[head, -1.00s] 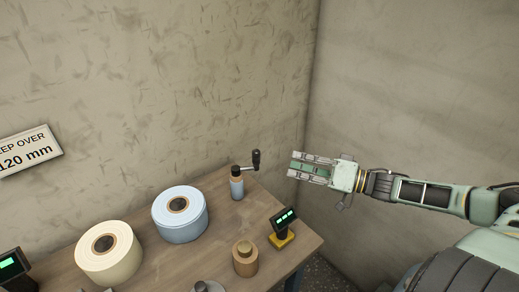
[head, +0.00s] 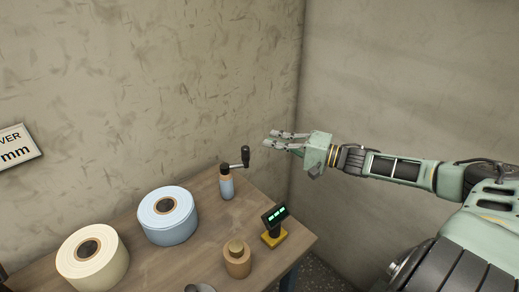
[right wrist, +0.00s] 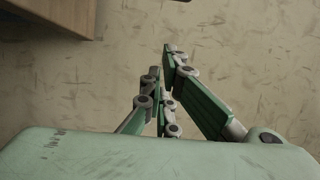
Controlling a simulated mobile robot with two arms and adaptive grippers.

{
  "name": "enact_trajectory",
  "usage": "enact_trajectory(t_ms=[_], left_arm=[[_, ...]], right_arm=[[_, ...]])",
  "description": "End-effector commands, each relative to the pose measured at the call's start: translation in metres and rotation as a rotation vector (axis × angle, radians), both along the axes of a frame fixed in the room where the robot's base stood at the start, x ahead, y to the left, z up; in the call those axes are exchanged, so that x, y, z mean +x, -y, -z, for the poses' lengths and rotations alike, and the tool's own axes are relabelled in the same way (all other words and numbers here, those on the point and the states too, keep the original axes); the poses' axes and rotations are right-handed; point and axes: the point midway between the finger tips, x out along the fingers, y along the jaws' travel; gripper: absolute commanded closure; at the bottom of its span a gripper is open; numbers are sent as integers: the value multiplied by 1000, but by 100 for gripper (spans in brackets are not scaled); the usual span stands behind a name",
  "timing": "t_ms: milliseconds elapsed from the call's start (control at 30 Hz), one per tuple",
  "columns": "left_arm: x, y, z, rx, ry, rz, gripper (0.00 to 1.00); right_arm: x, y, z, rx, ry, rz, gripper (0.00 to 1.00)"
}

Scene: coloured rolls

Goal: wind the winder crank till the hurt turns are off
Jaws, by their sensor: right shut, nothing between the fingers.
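The winder (head: 227,183) stands upright at the back right of the table, a small post with a pale blue lower part and a dark top. Its crank arm reaches to the right and ends in an upright black crank handle (head: 245,156). My right gripper (head: 269,140) is shut and empty, in the air right of and a little above the handle in the picture, apart from it. Its fingers (right wrist: 161,60) also show in the right wrist view against the wall, with nothing between them. My left gripper is not in view. I cannot make out any hurt turns.
A blue roll (head: 168,226) and a cream roll (head: 108,265) lie on the wooden table (head: 205,250). A small brown roll (head: 237,263) and a green-lit display on a yellow base (head: 273,230) are near the right edge. Walls close in behind and right. A sign (head: 15,147) hangs left.

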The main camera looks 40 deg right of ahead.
Motion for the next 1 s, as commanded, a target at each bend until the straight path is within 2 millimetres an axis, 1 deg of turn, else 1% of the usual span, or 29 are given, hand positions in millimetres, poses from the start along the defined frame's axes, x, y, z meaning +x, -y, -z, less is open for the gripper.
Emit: enact_trajectory(t_ms=[33, 200, 500, 1000], left_arm=[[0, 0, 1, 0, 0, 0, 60], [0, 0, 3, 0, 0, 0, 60], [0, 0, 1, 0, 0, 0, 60], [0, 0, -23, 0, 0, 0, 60]], right_arm=[[5, -2, -1, 2, 4, 1, 100], [20, -11, -1, 1, 4, 0, 100], [42, -22, -2, 1, 2, 0, 100], [14, -47, 0, 0, -4, -1, 100]])
